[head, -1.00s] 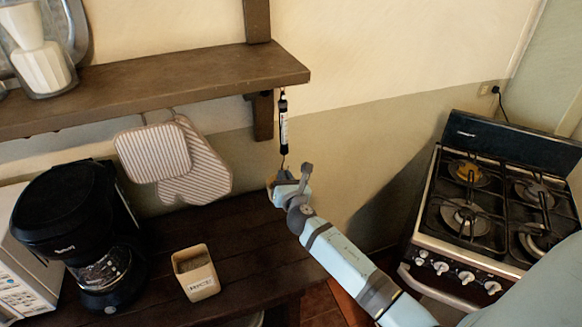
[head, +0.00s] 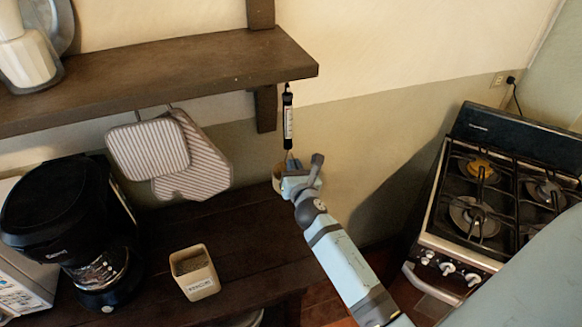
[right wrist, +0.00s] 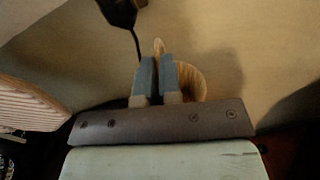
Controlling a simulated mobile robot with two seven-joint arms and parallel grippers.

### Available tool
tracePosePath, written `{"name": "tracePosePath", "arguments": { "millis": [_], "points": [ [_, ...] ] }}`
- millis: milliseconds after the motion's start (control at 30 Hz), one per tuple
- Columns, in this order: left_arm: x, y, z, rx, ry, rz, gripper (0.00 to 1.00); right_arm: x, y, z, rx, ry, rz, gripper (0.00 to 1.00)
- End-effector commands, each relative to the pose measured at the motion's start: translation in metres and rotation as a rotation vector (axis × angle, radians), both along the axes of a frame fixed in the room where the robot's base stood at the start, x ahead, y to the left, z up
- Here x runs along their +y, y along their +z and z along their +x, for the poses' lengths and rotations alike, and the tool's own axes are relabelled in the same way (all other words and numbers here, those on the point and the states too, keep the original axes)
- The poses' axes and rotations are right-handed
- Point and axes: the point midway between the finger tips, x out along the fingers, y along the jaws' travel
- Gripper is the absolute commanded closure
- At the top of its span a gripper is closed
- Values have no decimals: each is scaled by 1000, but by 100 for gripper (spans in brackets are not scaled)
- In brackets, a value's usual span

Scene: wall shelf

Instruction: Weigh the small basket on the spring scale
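The spring scale (head: 288,122), a dark tube with a pale label, hangs upright under the shelf's right end. Its lower end and thin hook also show in the right wrist view (right wrist: 120,12). The small basket (right wrist: 190,82) is tan and round, mostly hidden behind my right gripper (head: 292,180); only its left edge shows in the head view (head: 277,178). In the right wrist view my right gripper's blue fingers (right wrist: 157,78) are close together on the basket's handle, just below the hook. I cannot tell whether hook and handle touch. My left gripper is not in view.
The wooden shelf (head: 160,75) is above a dark counter (head: 245,235). A tan labelled container (head: 196,285) and a black coffee maker (head: 75,225) stand there. Striped oven mitts (head: 150,150) hang left of the scale. A stove (head: 500,195) stands at right.

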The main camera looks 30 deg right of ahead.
Motion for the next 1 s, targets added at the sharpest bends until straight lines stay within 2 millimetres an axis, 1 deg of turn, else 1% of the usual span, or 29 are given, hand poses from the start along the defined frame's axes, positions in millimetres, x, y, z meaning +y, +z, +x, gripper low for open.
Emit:
{"name": "tracePosePath", "arguments": {
  "millis": [33,233,700,1000],
  "points": [
    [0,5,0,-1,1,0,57,-1,5,0,0,0,0,100],
    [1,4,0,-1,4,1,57,-12,4,-3,0,-1,-1,100],
    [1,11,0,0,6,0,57,-34,3,-8,2,0,-2,100],
    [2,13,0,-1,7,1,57,-41,3,-10,1,0,0,100]
  ]
}}
